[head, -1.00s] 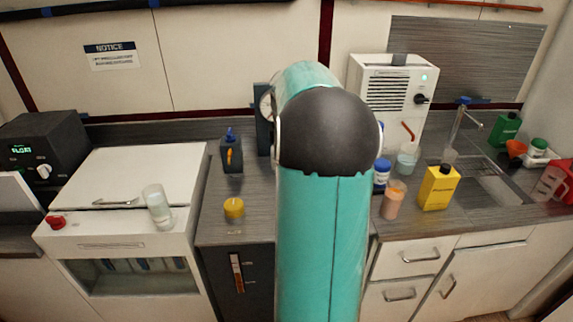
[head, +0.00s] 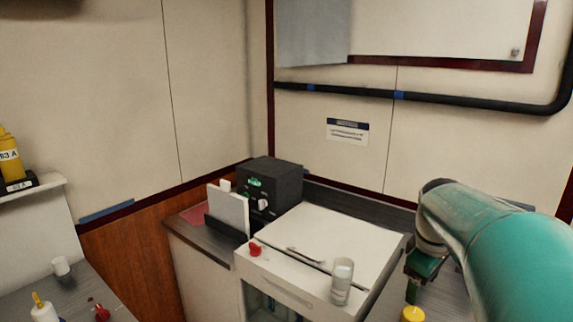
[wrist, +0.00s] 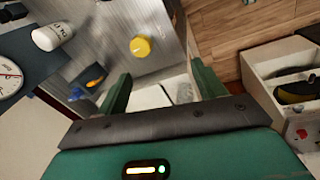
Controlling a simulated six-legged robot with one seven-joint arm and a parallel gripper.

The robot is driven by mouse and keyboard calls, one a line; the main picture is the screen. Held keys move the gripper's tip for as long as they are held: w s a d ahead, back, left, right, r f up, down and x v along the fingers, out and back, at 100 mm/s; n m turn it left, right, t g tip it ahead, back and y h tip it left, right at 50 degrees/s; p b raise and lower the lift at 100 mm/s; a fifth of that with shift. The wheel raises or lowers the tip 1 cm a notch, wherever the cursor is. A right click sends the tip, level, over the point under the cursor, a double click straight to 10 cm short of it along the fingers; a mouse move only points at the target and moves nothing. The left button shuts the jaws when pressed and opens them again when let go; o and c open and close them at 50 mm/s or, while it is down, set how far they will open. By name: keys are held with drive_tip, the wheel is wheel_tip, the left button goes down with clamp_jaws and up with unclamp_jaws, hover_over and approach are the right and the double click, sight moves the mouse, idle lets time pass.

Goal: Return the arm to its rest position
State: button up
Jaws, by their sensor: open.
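My teal arm fills the right edge of the head view, bent at its grey joint. A yellow-capped jar (wrist: 140,47) stands on the grey counter beyond the fingertips. It also shows in the head view (head: 411,314), cut off by the lower edge.
A clear bottle (head: 342,281) stands on the white cabinet (head: 330,240). A black device (head: 270,185) and white panel (head: 229,208) are behind it. In the wrist view, a white bottle (wrist: 55,37) is upper left, and an open compartment (wrist: 295,62) with dark items is right.

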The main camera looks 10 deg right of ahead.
drive_tip(key=s+a+m+t, duration=0.1)
drive_tip(key=s+a, duration=0.2)
drive_tip(key=a, duration=0.4)
drive_tip(key=s+a+f+m+t+y, duration=0.1)
drive_tip(key=s+a, duration=0.3)
drive_tip(key=a, duration=0.4)
drive_tip(key=s+a+m+t, duration=0.2)
drive_tip(key=s+a+m, duration=0.1)
drive_tip(key=a, duration=0.4)
drive_tip(key=shift+s+a+f+y, duration=0.2)
drive_tip(key=shift+s+y, duration=0.1)
drive_tip(key=shift+s, duration=0.2)
drive_tip(key=c, duration=0.7)
drive_tip(key=shift+d+m, duration=0.15)
drive_tip(key=shift+m, duration=0.15)
